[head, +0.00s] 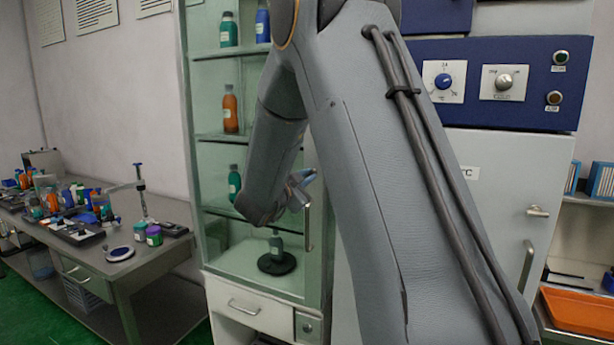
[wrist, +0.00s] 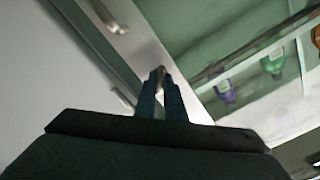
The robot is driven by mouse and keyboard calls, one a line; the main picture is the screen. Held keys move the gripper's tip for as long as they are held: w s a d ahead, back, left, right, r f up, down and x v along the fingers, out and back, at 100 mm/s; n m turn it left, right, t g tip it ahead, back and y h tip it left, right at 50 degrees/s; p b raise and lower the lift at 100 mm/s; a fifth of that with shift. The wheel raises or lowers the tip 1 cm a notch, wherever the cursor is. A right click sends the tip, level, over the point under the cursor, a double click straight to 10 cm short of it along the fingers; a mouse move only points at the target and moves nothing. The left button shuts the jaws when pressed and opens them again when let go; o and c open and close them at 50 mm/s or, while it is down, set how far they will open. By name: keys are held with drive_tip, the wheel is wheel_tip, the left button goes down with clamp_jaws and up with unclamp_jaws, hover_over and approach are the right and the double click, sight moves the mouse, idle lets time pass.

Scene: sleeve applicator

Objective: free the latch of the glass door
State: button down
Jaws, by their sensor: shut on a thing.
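The glass door (head: 262,185) fronts a tall pale cabinet in the middle of the head view and looks closed. Its glass also shows at the upper right of the wrist view (wrist: 205,38). A vertical metal handle (head: 308,228) is on its right side. My gripper (head: 302,190) is at the door's right edge, above this handle. In the wrist view my two dark blue fingers (wrist: 160,85) are shut on the latch (wrist: 160,72), a small brownish metal piece. Most of the latch is hidden between the fingertips. In the head view my arm and gripper cover it.
Bottles (head: 230,112) and a round black stand (head: 276,262) are behind the glass. A drawer (head: 246,306) is below. A white cabinet (head: 505,185) with metal handles stands right, under a blue control panel (head: 480,85). A cluttered bench (head: 125,262) is left. Green floor shows at lower left.

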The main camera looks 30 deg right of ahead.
drive_tip(key=n+p, duration=0.2)
drive_tip(key=n, duration=0.3)
drive_tip(key=shift+n, duration=0.3)
drive_tip(key=shift+f+n+p, duration=0.15)
drive_tip(key=shift+n+p, duration=0.5)
drive_tip(key=shift+n, duration=0.85)
drive_tip(key=c, duration=1.8)
unclamp_jaws()
drive_tip(key=shift+d, duration=0.1)
drive_tip(key=shift+c, duration=0.2)
drive_tip(key=shift+s+a, duration=0.1)
drive_tip(key=shift+a, duration=0.15)
drive_tip(key=b+v, duration=0.2)
drive_tip(key=v, duration=0.5)
drive_tip(key=shift+s+b, duration=0.25)
drive_tip(key=shift+b, duration=0.15)
drive_tip(key=shift+a, duration=0.15)
